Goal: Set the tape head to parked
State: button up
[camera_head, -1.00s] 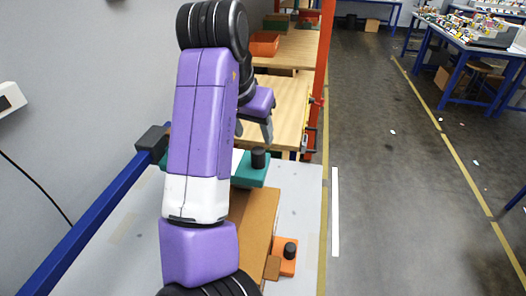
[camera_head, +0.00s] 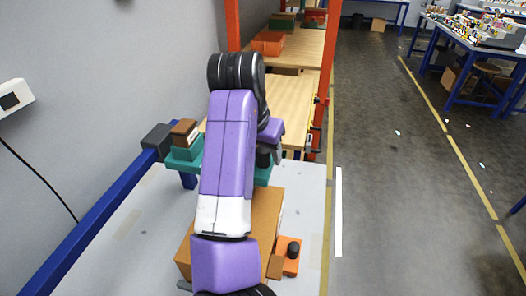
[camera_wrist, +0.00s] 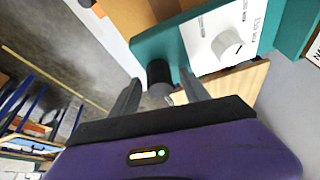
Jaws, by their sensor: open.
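A teal device (camera_head: 262,175) stands across the grey-white table, partly hidden behind my arm. In the wrist view its teal body (camera_wrist: 152,43) carries a white panel (camera_wrist: 262,22) with small print and a round white dial (camera_wrist: 228,45). A dark cylindrical knob (camera_wrist: 159,73) sticks out from the teal part. My gripper (camera_wrist: 160,78) is open, with one finger on each side of this knob; I cannot tell whether they touch it. In the head view my gripper (camera_head: 268,152) is at the device's right end. I cannot read which part is labelled tape head.
A brown cardboard box (camera_head: 265,215) lies on the table (camera_head: 312,200) under my arm. An orange block with a black knob (camera_head: 290,257) sits at its right. A brown block (camera_head: 184,130) rests on the device's left end.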

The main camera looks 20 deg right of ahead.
grip_shut()
dwell(1.3)
